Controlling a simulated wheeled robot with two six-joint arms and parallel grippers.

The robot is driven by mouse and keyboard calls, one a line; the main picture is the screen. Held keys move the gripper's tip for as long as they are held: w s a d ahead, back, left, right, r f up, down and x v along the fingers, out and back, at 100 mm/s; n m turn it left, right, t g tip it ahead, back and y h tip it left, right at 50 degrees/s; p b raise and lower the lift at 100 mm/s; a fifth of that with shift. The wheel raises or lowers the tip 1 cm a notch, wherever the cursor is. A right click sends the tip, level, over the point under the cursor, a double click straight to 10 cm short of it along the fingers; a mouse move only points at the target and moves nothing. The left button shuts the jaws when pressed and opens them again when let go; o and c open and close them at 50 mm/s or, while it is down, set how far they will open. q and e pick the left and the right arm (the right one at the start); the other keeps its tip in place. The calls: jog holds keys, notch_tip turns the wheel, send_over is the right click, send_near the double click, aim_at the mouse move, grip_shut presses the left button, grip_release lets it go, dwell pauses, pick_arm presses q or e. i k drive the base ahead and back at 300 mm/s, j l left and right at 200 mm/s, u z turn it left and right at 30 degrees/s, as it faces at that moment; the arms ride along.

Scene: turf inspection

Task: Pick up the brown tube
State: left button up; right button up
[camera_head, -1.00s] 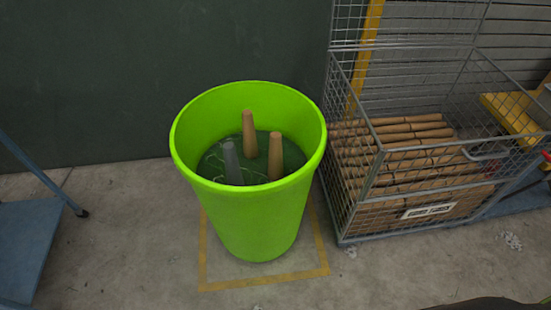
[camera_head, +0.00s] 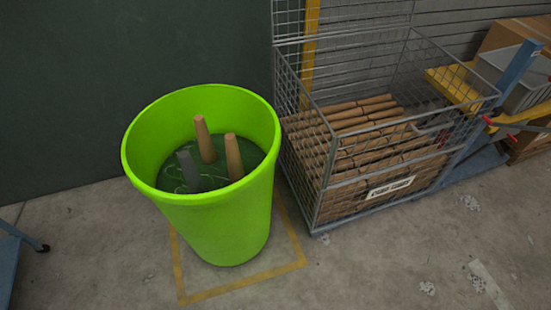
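Two brown tubes stand upright inside a bright green bin (camera_head: 225,225). The farther brown tube (camera_head: 204,138) is near the middle of the bin, and the nearer brown tube (camera_head: 233,157) is to its right. A grey tube (camera_head: 188,171) stands beside them on the left. More brown tubes (camera_head: 350,140) lie stacked in a wire cage (camera_head: 322,185) to the right. Neither of my grippers is in view.
A yellow taped square (camera_head: 240,289) on the concrete floor surrounds the bin's base. A dark green wall (camera_head: 100,60) rises behind. Blue framed equipment (camera_head: 520,62) stands at the far right. The floor in front right is clear apart from small scraps.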

aim_at(236, 171)
jog(key=j+z, duration=0.3)
jog(key=z, duration=0.15)
jog(key=j+z, duration=0.3)
jog(key=z, duration=0.2)
jog(key=j+z, duration=0.3)
jog(key=z, duration=0.15)
jog(key=j+z, duration=0.3)
jog(key=z, duration=0.2)
